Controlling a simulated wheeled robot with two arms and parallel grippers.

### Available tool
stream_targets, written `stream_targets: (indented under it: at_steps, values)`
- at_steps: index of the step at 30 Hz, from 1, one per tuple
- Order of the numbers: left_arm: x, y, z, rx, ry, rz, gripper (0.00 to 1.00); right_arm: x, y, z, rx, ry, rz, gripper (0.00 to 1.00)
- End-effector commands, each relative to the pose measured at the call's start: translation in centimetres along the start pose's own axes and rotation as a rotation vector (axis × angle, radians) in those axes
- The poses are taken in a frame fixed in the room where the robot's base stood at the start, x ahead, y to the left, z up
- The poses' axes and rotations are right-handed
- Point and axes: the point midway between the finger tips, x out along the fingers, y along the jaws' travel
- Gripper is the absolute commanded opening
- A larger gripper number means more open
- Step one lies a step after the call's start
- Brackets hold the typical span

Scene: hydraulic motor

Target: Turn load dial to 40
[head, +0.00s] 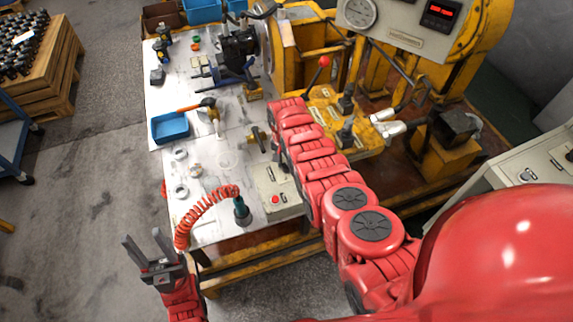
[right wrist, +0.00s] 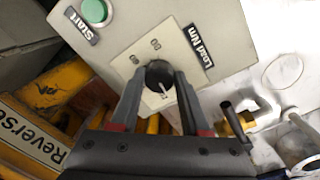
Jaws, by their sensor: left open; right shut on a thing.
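The load dial (right wrist: 158,76) is a black round knob on a pale square plate (right wrist: 145,52) in the right wrist view, beside a "Load Nm" label. A light mark on the knob points toward the bottom of that view; the small scale numbers are too blurred to read surely. My right gripper (right wrist: 157,84) is shut on the knob, one finger on each side. My left gripper (head: 146,243) is open and empty, left of the table's front corner.
A green Start button (right wrist: 95,11) sits close to the dial, and a red button (head: 275,199) is on the box. A coiled red hose (head: 205,204) lies nearby. A blue tray (head: 170,127) and a hammer (head: 196,105) are on the table (head: 225,232).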

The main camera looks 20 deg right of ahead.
Motion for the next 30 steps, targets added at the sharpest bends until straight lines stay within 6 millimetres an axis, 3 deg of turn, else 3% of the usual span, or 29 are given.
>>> stream_targets:
  at_steps: [30]
  values:
    - [-4.6,0.2,0.8,0.0,0.0,0.0,0.5,0.3,-0.1,-0.2,0.967,-0.053,-0.003,0.0]
